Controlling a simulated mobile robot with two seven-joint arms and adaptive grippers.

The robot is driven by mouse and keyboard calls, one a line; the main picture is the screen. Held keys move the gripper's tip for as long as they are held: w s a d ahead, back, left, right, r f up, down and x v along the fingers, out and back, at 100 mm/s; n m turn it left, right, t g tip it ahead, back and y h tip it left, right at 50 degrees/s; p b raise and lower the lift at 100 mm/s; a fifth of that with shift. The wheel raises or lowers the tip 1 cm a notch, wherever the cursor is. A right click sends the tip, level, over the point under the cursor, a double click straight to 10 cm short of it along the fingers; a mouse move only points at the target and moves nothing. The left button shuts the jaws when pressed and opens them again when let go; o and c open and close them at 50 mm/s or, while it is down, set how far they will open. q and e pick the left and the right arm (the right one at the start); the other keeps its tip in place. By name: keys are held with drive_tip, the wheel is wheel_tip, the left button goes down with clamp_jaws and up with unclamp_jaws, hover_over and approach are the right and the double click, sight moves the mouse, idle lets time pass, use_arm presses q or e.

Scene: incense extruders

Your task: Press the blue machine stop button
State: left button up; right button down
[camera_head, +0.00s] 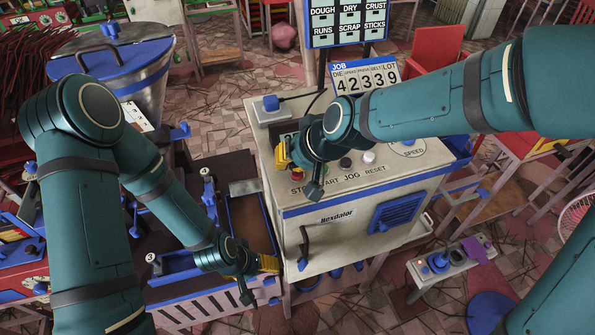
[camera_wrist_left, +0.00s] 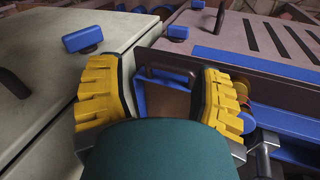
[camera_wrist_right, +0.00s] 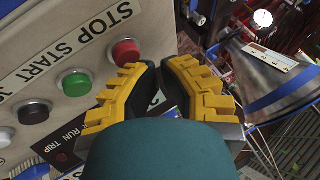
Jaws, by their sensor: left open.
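The blue-trimmed cream machine (camera_head: 322,232) stands in the middle of the head view. Its sloping top carries a row of buttons labelled STOP, START, JOG and RESET. The red stop button (camera_head: 297,174) shows in the head view beside my right gripper (camera_head: 283,160). In the right wrist view the red stop button (camera_wrist_right: 125,52) is just left of the right gripper (camera_wrist_right: 159,70), apart from it. The right fingers are drawn together with a narrow gap, holding nothing. My left gripper (camera_head: 262,272) is open and empty by the machine's left side; the left wrist view shows the left gripper's (camera_wrist_left: 160,78) wide gap.
A green start button (camera_wrist_right: 77,83) sits beside the stop button. A blue number sign (camera_head: 365,78) rises behind the panel. A blue-rimmed tray (camera_head: 255,200) lies left of the machine. A metal hopper (camera_head: 140,85) stands at the upper left. A small stand (camera_head: 448,262) with a blue knob is at the right.

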drive_tip(key=shift+f+b, duration=0.5)
idle(0.6)
drive_tip(key=shift+r, duration=0.1)
drive_tip(key=shift+r+p, duration=0.85)
drive_tip(key=shift+r+p, duration=2.15)
drive_tip(key=shift+r, duration=0.35)
